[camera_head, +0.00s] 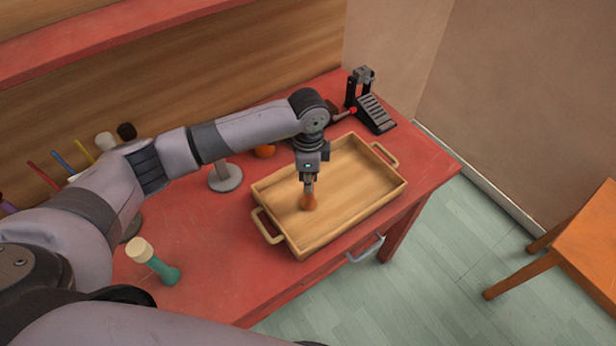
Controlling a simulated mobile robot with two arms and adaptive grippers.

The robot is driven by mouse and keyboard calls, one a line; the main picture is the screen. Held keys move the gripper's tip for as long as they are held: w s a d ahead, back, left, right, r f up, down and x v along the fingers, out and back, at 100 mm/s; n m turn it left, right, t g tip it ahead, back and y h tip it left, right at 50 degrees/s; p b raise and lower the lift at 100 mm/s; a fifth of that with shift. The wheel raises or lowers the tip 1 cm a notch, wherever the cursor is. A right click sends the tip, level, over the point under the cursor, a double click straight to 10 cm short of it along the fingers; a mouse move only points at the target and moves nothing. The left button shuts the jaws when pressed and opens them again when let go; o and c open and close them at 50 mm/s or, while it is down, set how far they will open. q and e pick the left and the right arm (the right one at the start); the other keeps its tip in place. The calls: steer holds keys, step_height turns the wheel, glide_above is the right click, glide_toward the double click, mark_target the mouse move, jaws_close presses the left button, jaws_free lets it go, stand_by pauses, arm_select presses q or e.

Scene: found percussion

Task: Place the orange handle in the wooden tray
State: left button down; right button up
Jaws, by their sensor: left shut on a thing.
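The wooden tray (345,214) lies on the red table, with a handle at each end. My left gripper (309,184) points down over the left half of the tray and is shut on the orange handle (309,202). The orange handle hangs upright below the fingers, within the tray's outline. I cannot tell whether its lower end touches the tray floor. My right gripper is not in view.
A green mallet with a cream head (153,260) lies on the red table (215,250) at the front left. A grey round stand (226,180) is left of the tray. A black pedal (374,113) stands behind it. An orange stool (585,245) is at the right.

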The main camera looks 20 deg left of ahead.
arm_select(q)
steer(key=shift+f, duration=0.15)
steer(key=shift+f, duration=0.15)
steer(key=c, duration=1.8)
jaws_free()
steer(key=o, duration=0.4)
steer(key=shift+c, duration=0.2)
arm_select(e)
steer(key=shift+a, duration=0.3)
arm_select(q)
step_height(320, 180, up, 12)
steer(key=b, duration=0.2)
steer(key=shift+r+b, duration=0.2)
steer(key=shift+b, duration=0.2)
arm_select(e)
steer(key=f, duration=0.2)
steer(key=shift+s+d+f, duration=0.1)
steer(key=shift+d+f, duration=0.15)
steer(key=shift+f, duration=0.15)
